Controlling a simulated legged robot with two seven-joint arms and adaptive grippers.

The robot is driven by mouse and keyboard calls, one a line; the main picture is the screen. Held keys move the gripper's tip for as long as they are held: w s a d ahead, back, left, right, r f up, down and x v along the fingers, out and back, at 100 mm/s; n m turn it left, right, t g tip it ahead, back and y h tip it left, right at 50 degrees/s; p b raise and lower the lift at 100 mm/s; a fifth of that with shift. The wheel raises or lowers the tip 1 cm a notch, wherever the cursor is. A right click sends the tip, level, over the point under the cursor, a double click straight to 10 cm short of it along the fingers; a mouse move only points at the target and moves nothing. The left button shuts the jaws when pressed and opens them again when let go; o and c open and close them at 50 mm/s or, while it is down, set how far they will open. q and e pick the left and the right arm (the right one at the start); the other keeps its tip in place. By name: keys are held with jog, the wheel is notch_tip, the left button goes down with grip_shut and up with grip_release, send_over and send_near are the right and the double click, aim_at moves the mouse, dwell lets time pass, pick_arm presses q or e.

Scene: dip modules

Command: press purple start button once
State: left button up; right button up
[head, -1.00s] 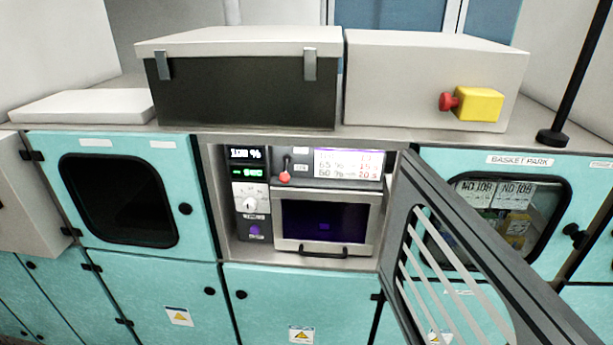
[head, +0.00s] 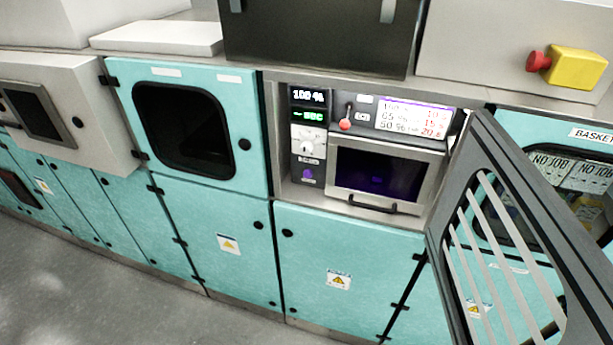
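The purple start button (head: 307,176) is a small round knob low on the dark control panel (head: 308,135), inside an open bay of the teal cabinet. Above it on the same panel are a pale dial (head: 307,145) and two small displays, the top one reading 100 %. To the right of the button is a metal drawer unit with a dark purple-lit window (head: 378,172) and a black handle. Neither of my grippers shows in this view.
The slatted grey door (head: 520,235) stands swung open right of the bay. A red lever knob (head: 345,125) is above the window. A yellow box with a red button (head: 578,68) sits on the upper right housing. Grey floor (head: 110,285) is clear at lower left.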

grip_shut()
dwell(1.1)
